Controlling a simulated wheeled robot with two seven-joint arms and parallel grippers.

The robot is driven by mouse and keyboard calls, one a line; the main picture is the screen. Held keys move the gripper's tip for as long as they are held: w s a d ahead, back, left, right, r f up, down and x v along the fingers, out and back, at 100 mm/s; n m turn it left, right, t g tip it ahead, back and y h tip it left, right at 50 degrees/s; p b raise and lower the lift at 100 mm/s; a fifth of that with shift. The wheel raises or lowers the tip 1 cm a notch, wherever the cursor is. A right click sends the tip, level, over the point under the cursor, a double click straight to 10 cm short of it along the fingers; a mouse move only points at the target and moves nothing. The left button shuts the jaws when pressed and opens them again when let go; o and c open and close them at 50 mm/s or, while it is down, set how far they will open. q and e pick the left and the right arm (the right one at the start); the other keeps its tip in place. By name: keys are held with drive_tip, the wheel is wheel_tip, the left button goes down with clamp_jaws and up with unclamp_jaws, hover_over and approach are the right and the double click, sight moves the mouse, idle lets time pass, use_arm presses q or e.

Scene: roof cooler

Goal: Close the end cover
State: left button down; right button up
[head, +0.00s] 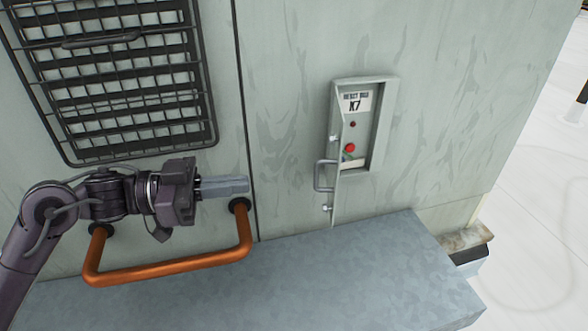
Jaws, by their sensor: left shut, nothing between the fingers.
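The end cover (335,187) is a narrow grey door at the left side of a shallow recessed box (382,125) on the pale green wall. It stands open, swung out from the wall and seen nearly edge-on. A grey bar handle (317,177) is on its left face. Inside the box a label reading "K7", a red button (350,147) and a smaller dark red one show. My left gripper (236,186) is shut and empty, pointing right, to the left of the cover and clearly apart from it. My right gripper is out of view.
An orange bar handle (170,271) sticks out just below my left gripper. A black wire grille (120,75) covers a filter at upper left. A grey metal ledge (270,290) runs below the box. Free space lies between gripper and cover.

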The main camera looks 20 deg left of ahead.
use_arm(q)
drive_tip(key=p+x, duration=0.3)
drive_tip(key=x, duration=0.7)
drive_tip(key=shift+w, duration=0.25)
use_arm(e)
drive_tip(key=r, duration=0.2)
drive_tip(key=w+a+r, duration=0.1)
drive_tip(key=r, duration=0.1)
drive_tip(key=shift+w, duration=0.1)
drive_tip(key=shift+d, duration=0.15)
use_arm(q)
drive_tip(key=shift+d+p, duration=0.15)
drive_tip(key=shift+p, duration=0.15)
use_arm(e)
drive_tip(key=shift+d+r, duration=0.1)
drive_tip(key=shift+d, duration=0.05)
